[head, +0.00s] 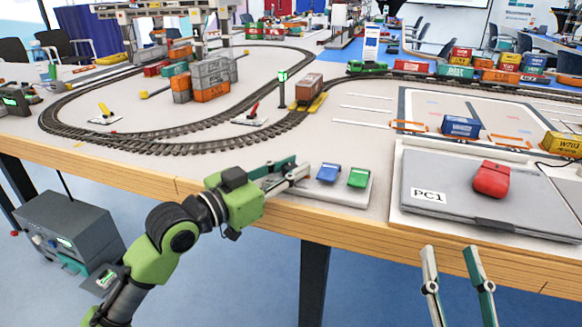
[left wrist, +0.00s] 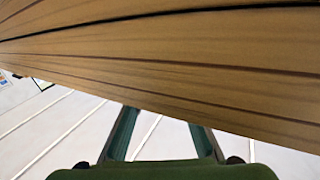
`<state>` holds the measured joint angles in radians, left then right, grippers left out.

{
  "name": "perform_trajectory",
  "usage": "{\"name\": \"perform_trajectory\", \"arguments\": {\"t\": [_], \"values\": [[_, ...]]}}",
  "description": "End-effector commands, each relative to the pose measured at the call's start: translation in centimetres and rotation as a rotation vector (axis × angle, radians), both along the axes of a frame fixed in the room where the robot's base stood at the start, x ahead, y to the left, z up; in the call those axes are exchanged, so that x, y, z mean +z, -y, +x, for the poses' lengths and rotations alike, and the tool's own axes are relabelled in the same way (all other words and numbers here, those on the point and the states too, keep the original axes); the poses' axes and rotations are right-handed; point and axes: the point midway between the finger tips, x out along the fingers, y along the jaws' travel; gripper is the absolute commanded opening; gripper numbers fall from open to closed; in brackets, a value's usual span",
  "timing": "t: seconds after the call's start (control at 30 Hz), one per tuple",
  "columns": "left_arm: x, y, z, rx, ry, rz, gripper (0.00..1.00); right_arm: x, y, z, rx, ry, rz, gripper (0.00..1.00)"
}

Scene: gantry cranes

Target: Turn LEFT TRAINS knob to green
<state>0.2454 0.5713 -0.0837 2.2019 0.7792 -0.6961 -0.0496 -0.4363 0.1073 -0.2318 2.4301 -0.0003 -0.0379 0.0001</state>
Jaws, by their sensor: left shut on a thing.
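A pale control panel (head: 338,194) lies at the front table edge in the head view. It carries a blue switch (head: 328,173) and a green switch (head: 358,177). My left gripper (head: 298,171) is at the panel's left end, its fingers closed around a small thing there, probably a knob. The fingers hide that thing, and I cannot read any label or its colour setting. The left wrist view shows the two fingers (left wrist: 160,128) apart below the wooden table edge (left wrist: 170,70), with no knob visible. My right gripper (head: 455,252) is open and empty in front of the table edge.
A grey laptop (head: 450,210) marked PC1, with a red mouse (head: 491,179) on it, lies right of the panel. Train tracks (head: 180,140) and a brown wagon (head: 309,88) are behind. A grey box (head: 75,235) stands below the table at left.

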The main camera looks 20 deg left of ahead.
Motion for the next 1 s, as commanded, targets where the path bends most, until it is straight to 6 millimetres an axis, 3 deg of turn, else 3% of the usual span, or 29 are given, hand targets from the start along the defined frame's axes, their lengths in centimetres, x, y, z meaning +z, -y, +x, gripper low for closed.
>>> {"name": "perform_trajectory", "arguments": {"t": [0.27, 0.3, 0.33, 0.73, 1.0], "values": [[-0.1, -0.1, 0.1, 0.001, -0.002, 0.003, 0.0, 0.0, 0.0, 0.0, 0.0, 0.0, 0.0, 0.39], [-0.1, -0.1, 0.1, 0.001, -0.002, 0.003, 0.24, 0.0, 0.0, 0.0, 0.0, 0.0, 0.0, 0.39], [-0.1, -0.1, 0.1, 0.001, -0.002, 0.003, 0.29, 0.0, 0.0, 0.0, 0.0, 0.0, 0.0, 0.39], [-0.1, -0.3, -0.3, 0.002, -0.001, 0.002, 0.29, 0.0, 0.0, -0.1, 0.001, 0.001, 0.001, 0.39], [-0.3, -2.3, -3.9, 0.002, -0.005, 0.005, 0.29, 0.0, 0.0, 0.0, 0.001, 0.001, 0.0, 0.39]]}}
